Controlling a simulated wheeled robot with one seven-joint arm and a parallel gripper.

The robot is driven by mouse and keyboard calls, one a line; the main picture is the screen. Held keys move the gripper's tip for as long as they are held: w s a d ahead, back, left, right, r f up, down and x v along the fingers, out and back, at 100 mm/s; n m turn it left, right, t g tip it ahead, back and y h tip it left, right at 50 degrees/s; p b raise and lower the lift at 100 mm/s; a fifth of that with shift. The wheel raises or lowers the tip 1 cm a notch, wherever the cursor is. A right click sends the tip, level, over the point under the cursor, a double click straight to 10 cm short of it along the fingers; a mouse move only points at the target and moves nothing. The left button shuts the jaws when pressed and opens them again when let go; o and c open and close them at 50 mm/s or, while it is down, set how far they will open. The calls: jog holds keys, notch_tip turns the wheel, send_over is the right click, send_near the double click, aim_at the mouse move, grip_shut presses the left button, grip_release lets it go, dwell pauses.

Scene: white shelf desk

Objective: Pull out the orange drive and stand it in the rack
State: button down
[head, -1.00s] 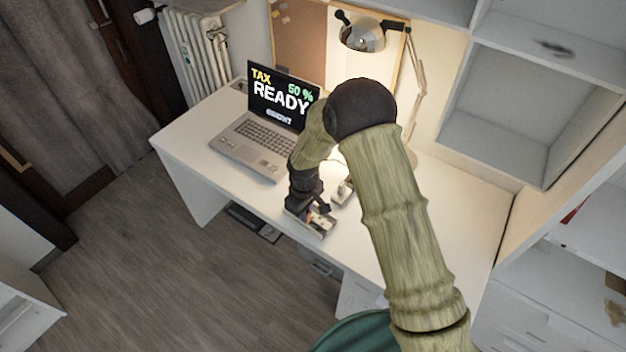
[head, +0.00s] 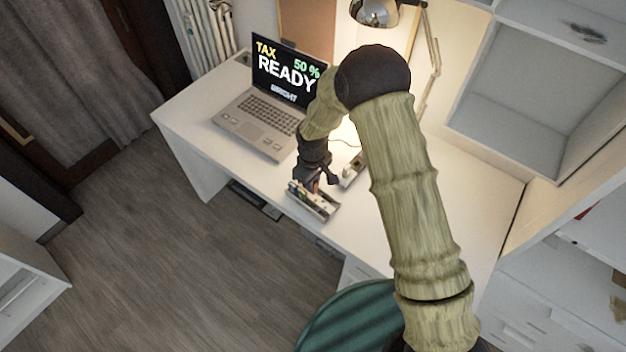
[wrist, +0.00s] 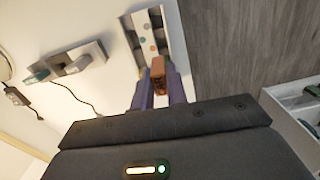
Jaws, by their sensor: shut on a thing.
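My gripper (wrist: 158,91) is shut on the orange drive (wrist: 159,77), which shows brownish orange between the two fingertips in the wrist view. The rack (wrist: 130,35) is a light grey tray with dark edges and several coloured round marks inside. The drive overlaps the rack's near end in that view; whether it touches the rack or hangs above it I cannot tell. In the head view, my gripper (head: 313,184) points down at the rack (head: 326,212) near the desk's front edge. The drive's lower end is hidden.
A grey hub (wrist: 78,62) with a green drive (wrist: 38,76) at one end lies beside the rack, with a cable. An open laptop (head: 262,122) stands to the left, reading "TAX READY 50 %". A lamp (head: 376,12) stands behind. The desk's right part (head: 480,205) is clear.

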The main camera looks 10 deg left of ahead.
jog(key=shift+s+a+f+b, duration=0.1)
jog(key=shift+f+b, duration=0.15)
jog(key=shift+f, duration=0.25)
jog(key=shift+s+a+f+b, duration=0.1)
jog(key=shift+f+b, duration=0.1)
jog(key=shift+f, duration=0.25)
jog(key=shift+d+f+b, duration=0.2)
jog(key=shift+f+b, duration=0.5)
jog(key=shift+f, duration=0.3)
jog(key=shift+f+b, duration=0.4)
jog(key=shift+f, duration=0.25)
jog(key=shift+a, duration=0.1)
jog(key=shift+f+b, duration=1.45)
jog(key=shift+f, duration=0.55)
jog(key=c, duration=1.3)
grip_release()
notch_tip(320, 180, up, 18)
jog(key=shift+f+b, duration=0.25)
jog(key=shift+b, duration=0.6)
